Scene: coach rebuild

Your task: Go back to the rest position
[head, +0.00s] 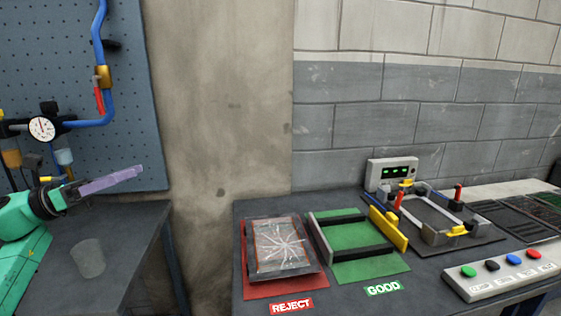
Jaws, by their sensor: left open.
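My left arm comes in from the left edge, green with a black wrist. My left gripper (138,170) has pale purple fingers and points right, above the left bench; it is open with nothing visible between its fingers. My right gripper is out of view. A dark-framed panel with a white starburst crack (281,247) lies on the red REJECT mat (300,290). The green GOOD mat (372,268) beside it bears a black rail frame and no panel. My left gripper is well to the left of both mats.
A grey cylinder (89,258) stands on the left bench (135,232). A gap separates the benches. Right of the mats are a clamp fixture (440,217), a box with green lights (392,171) and a button panel (500,272). A gauge (42,129) and blue pipe hang at left.

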